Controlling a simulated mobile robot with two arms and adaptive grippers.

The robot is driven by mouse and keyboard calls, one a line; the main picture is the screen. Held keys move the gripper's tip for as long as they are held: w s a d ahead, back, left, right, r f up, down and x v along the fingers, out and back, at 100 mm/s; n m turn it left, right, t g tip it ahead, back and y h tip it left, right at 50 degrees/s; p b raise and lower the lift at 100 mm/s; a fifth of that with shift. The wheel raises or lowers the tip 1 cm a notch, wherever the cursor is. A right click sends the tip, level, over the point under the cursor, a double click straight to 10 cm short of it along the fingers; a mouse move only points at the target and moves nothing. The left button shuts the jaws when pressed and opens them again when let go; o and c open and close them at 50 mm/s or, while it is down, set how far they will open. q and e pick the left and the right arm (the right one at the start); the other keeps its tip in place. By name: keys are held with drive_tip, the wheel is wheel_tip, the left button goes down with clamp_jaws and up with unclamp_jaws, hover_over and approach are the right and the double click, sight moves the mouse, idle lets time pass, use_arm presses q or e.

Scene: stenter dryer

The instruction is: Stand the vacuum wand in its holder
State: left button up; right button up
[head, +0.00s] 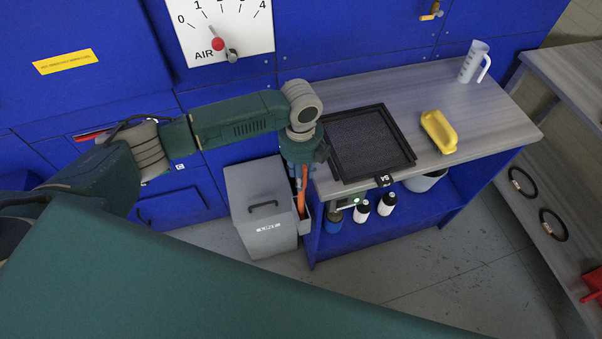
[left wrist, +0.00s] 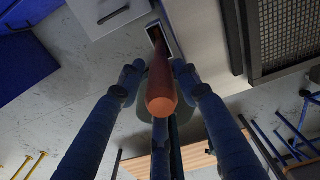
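The vacuum wand (head: 300,200) is an orange tube just below my left gripper (head: 299,180), beside the grey bin. Its lower part goes into a narrow grey holder (head: 305,227) on the bin's right side. In the left wrist view, the wand (left wrist: 161,90) points its round end at the camera, and its far end runs into the pale-rimmed slot of the holder (left wrist: 153,25). The fingers of my left gripper (left wrist: 157,71) stand spread around the wand, with gaps at both sides. The wand's bottom is hidden. My right gripper is not in view.
The grey bin (head: 262,190) stands left of the holder. The workbench (head: 380,90) close at right carries a black tray (head: 366,140), a yellow object (head: 439,131) and a jug (head: 474,61). Several bottles (head: 361,212) stand on the shelf below. Floor in front is clear.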

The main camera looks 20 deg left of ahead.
use_arm(q)
drive_tip(key=shift+o, duration=0.3)
drive_tip(key=shift+r, duration=0.25)
wheel_tip(320, 180, up, 12)
drive_tip(key=shift+f, duration=0.25)
idle(0.4)
